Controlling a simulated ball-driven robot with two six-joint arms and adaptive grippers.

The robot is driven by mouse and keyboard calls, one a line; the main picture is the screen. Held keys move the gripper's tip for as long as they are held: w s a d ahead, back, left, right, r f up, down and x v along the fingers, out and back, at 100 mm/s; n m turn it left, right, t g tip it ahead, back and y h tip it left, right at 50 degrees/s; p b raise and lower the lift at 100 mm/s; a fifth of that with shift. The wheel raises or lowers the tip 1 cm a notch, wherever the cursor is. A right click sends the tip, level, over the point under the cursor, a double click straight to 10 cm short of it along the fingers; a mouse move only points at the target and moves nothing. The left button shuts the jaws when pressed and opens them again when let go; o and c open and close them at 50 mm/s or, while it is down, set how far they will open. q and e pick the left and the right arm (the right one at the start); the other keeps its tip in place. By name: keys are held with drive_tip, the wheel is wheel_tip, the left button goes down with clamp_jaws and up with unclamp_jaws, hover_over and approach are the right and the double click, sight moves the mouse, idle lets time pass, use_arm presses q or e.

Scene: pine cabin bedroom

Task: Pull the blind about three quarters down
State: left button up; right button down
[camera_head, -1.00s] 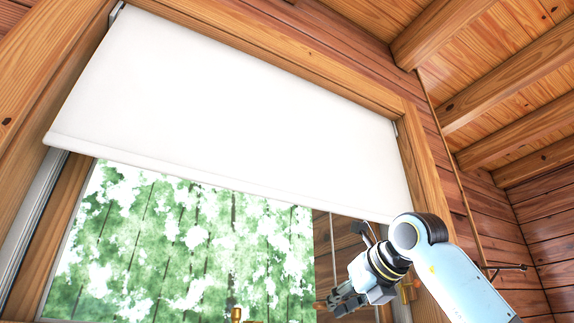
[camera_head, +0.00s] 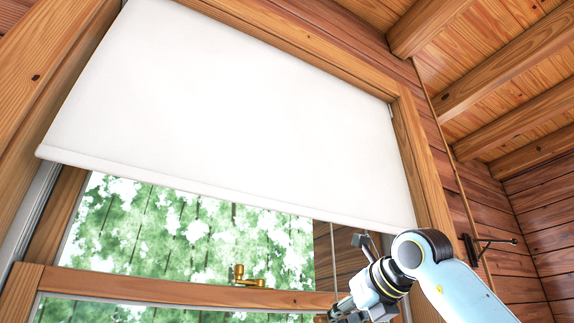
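The white roller blind (camera_head: 230,110) hangs partly down over the window, its hem (camera_head: 220,196) crossing the picture from left to lower right. Below the hem the glass (camera_head: 190,235) is bare. A thin pull cord (camera_head: 334,262) hangs below the right part of the hem and runs down toward my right gripper (camera_head: 334,318). The gripper is at the bottom edge, below the hem, with its fingertips small and partly cut off. I cannot tell whether it is shut on the cord. My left gripper is not in view.
A wooden window crossbar (camera_head: 150,287) with a brass latch (camera_head: 240,276) lies below the blind. The wooden frame (camera_head: 420,160) stands close to my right arm. A dark wall bracket (camera_head: 485,246) juts out at the right.

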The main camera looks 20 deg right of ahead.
wheel_tip(320, 180, down, 13)
drive_tip(key=b, duration=1)
drive_tip(key=shift+f, duration=0.15)
